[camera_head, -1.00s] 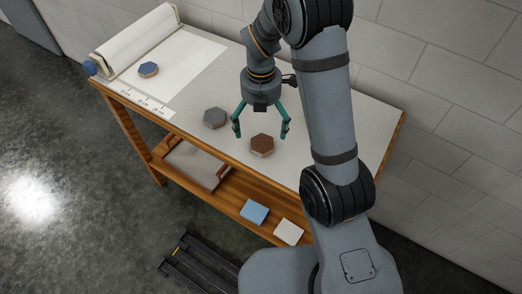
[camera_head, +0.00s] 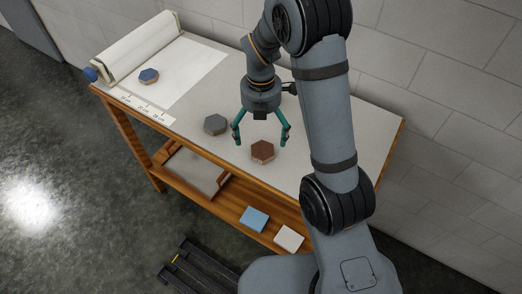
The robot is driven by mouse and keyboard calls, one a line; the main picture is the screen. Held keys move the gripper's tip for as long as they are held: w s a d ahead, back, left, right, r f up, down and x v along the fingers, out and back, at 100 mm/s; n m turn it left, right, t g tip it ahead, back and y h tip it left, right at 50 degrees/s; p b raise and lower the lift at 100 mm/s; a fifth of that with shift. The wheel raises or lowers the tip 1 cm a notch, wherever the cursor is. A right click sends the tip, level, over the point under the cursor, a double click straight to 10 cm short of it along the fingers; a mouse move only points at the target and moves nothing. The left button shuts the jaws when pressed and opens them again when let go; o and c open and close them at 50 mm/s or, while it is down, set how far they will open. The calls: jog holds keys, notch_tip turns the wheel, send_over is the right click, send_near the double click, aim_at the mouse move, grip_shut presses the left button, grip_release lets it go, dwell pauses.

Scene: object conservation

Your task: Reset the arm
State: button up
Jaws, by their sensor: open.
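My gripper (camera_head: 261,138) is open and empty, with its teal fingers spread above the grey tabletop (camera_head: 330,115). A reddish-brown hexagonal block (camera_head: 263,150) lies on the table just in front of the fingers, near the right one. A grey hexagonal block (camera_head: 215,124) lies to the left of the left finger. A blue hexagonal block (camera_head: 148,76) lies on the white paper sheet at the far left. My arm hides part of the table's right side.
A paper roll (camera_head: 140,48) sits at the table's left end, with its sheet (camera_head: 190,70) spread out. A label strip (camera_head: 143,105) lies along the front edge. The lower shelf holds a tray (camera_head: 195,170), a blue item (camera_head: 254,219) and a white item (camera_head: 288,238). A wall stands behind.

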notch_tip(320, 180, up, 10)
jog(key=p, duration=0.8)
jog(key=shift+p, duration=0.3)
jog(key=shift+f, duration=0.15)
